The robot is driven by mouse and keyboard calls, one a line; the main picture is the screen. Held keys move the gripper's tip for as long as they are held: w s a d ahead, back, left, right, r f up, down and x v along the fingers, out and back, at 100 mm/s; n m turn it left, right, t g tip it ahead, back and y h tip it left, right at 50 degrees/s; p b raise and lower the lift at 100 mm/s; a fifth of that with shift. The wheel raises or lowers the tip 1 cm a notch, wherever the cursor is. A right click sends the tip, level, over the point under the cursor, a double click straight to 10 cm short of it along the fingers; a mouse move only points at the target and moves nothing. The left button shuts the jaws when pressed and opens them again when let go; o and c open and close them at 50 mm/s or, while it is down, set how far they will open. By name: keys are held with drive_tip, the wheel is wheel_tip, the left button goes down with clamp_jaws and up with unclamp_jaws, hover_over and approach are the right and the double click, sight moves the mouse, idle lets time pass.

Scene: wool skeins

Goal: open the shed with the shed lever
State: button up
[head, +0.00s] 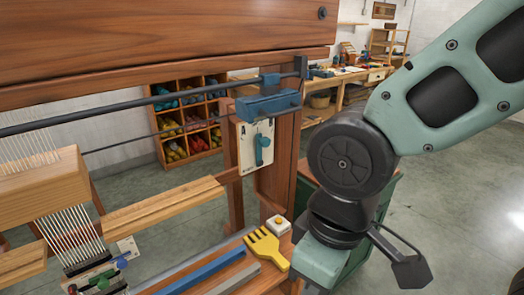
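A wooden loom fills the left and middle of the head view. On its right post is a pale plate (246,168) with a small blue-teal lever (263,148), which looks like the shed lever. The lever stands roughly upright. Only the wrist end of my gripper (320,262) shows, at the bottom right of the post and apart from the lever. Its fingers are out of frame, so I cannot see whether they are open or hold anything.
Blue block (268,104) sits on the rail above the plate. Shelves of wool (187,118) stand behind. Open floor lies right.

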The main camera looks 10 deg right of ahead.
drive_tip(key=o, duration=0.4)
drive_tip(key=shift+o, duration=0.3)
drive_tip(key=w+f+m+t+y+b, duration=0.1)
drive_tip(key=w+f+t+y+b, duration=0.1)
drive_tip(key=w, duration=1.1)
wheel_tip(320, 180, down, 3)
drive_tip(key=shift+a+f+t+b, duration=0.1)
drive_tip(key=shift+a+t+b, duration=0.05)
drive_tip(key=shift+t+b, duration=0.85)
drive_tip(key=m+t+y+b, duration=0.2)
drive_tip(key=t+y+b, duration=0.2)
drive_tip(key=t+b, duration=0.7)
approach(267, 144)
drive_tip(key=shift+t, duration=0.8)
drive_tip(key=p+x, duration=0.1)
drive_tip(key=x, duration=0.2)
drive_tip(key=p+x, duration=0.2)
drive_tip(key=x, duration=0.2)
drive_tip(key=f+p+x, duration=0.1)
drive_tip(key=p+x, duration=0.1)
drive_tip(key=x, duration=0.1)
drive_tip(key=shift+w+a+f, duration=0.1)
drive_tip(key=shift+w+a, duration=0.15)
drive_tip(key=shift+w, duration=0.05)
